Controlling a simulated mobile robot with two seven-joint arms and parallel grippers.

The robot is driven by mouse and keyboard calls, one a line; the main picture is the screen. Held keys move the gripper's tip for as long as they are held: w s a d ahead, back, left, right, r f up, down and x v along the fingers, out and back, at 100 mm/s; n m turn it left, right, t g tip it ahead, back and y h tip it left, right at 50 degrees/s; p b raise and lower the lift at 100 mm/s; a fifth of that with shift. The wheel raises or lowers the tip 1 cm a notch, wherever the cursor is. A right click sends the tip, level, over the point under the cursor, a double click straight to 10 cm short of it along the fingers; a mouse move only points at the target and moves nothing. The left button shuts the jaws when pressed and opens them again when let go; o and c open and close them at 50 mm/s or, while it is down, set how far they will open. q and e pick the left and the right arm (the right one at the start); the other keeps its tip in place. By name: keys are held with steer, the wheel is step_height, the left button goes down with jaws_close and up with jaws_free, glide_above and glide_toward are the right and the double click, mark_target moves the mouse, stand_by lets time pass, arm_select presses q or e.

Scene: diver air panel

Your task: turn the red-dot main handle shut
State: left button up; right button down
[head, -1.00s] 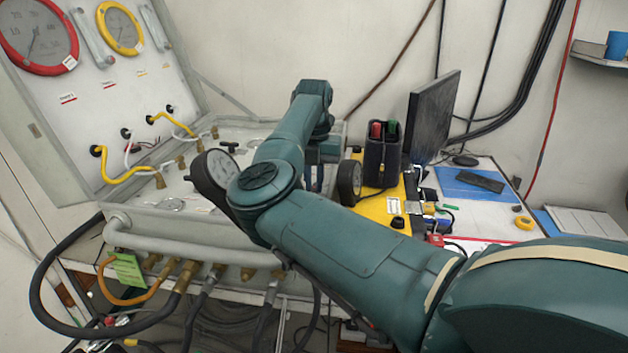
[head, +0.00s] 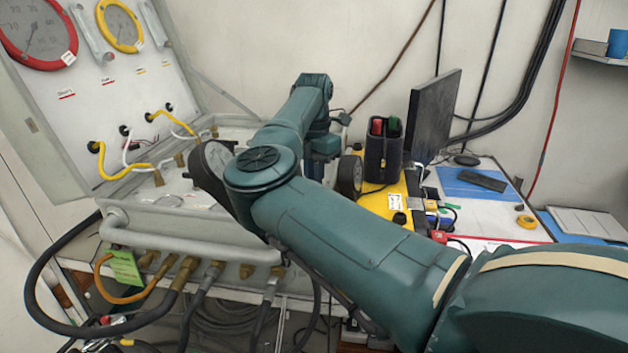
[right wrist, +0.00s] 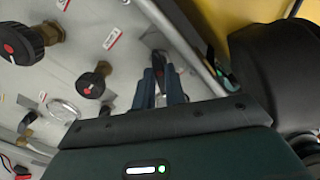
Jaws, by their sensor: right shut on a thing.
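My right gripper (right wrist: 161,88) is over the grey panel in the right wrist view, its blue fingers shut on a narrow handle (right wrist: 158,60). Two black knobs with red dots sit to the left on the same panel, one at the upper left (right wrist: 20,43) and one nearer (right wrist: 90,84). In the head view my right arm covers the gripper and the handle. My left gripper is in neither view.
The open grey panel case (head: 160,225) carries gauges and yellow hoses (head: 120,168). Right of it, a yellow case (head: 392,203) holds a dark box of markers (head: 383,160). A monitor (head: 435,115) stands behind. Hoses hang below the case front.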

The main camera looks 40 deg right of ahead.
steer(key=m, duration=1.1)
steer(key=shift+m, duration=0.4)
stand_by(0.3)
steer(key=c, duration=1.5)
jaws_free()
steer(key=shift+o, duration=0.2)
step_height(320, 180, up, 13)
steer(key=shift+b, duration=0.35)
